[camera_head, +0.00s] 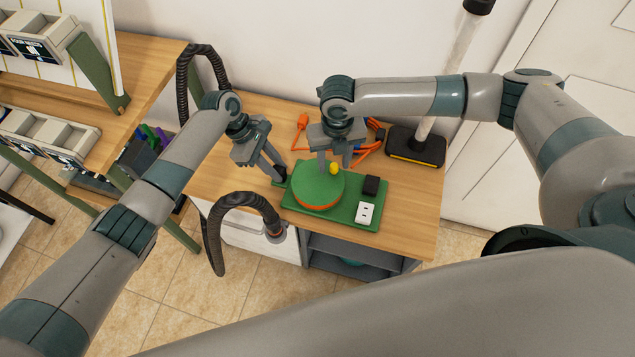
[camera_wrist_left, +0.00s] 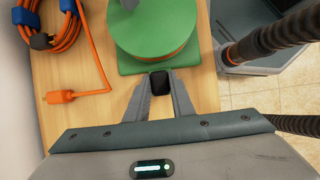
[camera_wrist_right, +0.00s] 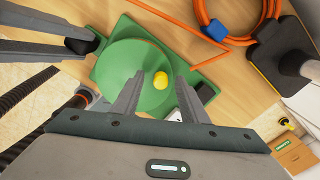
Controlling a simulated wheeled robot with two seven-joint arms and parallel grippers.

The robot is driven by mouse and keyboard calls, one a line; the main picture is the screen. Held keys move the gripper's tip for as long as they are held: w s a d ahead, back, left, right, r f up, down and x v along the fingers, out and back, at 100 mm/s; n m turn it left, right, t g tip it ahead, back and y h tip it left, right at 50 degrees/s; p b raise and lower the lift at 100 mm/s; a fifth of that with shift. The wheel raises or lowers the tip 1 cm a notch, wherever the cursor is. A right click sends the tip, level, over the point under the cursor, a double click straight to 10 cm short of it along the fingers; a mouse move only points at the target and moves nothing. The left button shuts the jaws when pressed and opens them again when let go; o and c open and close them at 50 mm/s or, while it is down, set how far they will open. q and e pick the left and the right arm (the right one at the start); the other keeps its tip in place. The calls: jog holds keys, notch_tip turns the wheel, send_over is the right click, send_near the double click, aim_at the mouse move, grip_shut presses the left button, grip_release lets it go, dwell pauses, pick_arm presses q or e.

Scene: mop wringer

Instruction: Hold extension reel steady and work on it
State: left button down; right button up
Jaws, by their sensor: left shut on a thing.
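The extension reel is a green disc (camera_head: 318,187) with orange cable showing under its rim, on a green base plate (camera_head: 352,214). A yellow knob (camera_wrist_right: 160,80) stands on the disc off centre. A black block (camera_wrist_left: 159,83) sits at the plate's edge. My left gripper (camera_head: 279,179) is shut on that black block, which also shows between its fingertips in the left wrist view. My right gripper (camera_head: 335,162) is open above the disc, with its fingers apart and the yellow knob near their tips; I cannot tell whether they touch it. A white socket (camera_head: 365,212) and a black box (camera_head: 371,185) sit on the plate's right.
A coiled orange cable (camera_wrist_left: 55,30) with an orange plug (camera_wrist_left: 55,97) lies behind the reel on the wooden table (camera_head: 405,222). A black-based stand (camera_head: 416,148) is at the back right. A dark flexible hose (camera_head: 240,198) arches at the front left.

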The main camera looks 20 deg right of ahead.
pick_arm(q)
jog(key=shift+s+a+f, duration=0.15)
jog(key=shift+s+f, duration=0.05)
jog(key=shift+f, duration=0.15)
pick_arm(e)
notch_tip(320, 180, up, 12)
dwell(0.6)
jog(key=shift+s, duration=0.1)
dwell(0.3)
pick_arm(q)
jog(key=c, duration=1.5)
grip_release()
jog(key=shift+w, duration=0.1)
jog(key=shift+o, duration=0.2)
jog(key=shift+w+r, duration=0.1)
pick_arm(e)
jog(key=shift+f, duration=0.1)
pick_arm(q)
jog(key=shift+r, duration=0.15)
jog(key=shift+r, duration=0.15)
jog(key=v, duration=1.1)
jog(key=shift+r, duration=0.25)
